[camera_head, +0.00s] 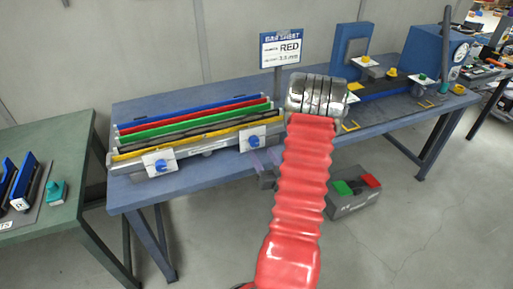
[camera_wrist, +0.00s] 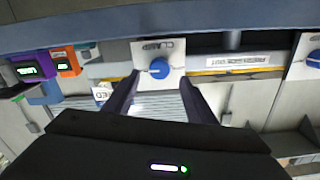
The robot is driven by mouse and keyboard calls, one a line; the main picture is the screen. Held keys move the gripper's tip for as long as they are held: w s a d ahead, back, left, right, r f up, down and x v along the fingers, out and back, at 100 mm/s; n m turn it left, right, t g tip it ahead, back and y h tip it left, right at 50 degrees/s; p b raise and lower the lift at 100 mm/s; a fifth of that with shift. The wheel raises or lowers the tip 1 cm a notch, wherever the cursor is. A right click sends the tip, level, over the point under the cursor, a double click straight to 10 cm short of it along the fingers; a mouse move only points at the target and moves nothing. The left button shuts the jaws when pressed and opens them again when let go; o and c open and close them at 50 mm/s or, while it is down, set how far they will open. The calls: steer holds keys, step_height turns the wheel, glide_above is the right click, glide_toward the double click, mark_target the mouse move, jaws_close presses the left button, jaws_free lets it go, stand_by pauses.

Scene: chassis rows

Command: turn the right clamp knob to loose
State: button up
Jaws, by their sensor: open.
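The right clamp knob (camera_head: 253,139) is a blue knob on a white plate at the front right of the rack of coloured strips. In the wrist view, where the lettering is upside down, the blue knob (camera_wrist: 159,68) shows between the tips of my gripper (camera_wrist: 160,82). My gripper is open, with one dark finger on each side; I cannot tell whether they touch the knob. In the head view my gripper (camera_head: 266,167) is partly hidden by my red arm. The left clamp knob (camera_head: 160,164) also shows at the wrist view's right edge (camera_wrist: 315,59).
The blue bench (camera_head: 190,182) bears the rack and a blue machine (camera_head: 425,55). A sign reading RED (camera_head: 281,49) stands behind. A grey box (camera_head: 352,202) with green and red parts is on the floor. A green table (camera_head: 75,160) stands at the left.

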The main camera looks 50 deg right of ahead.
mark_target(255, 144)
steer(key=x, duration=0.5)
steer(key=shift+w+d, duration=0.15)
steer(key=shift+w, duration=0.15)
steer(key=shift+c, duration=0.6)
steer(key=c, duration=0.9)
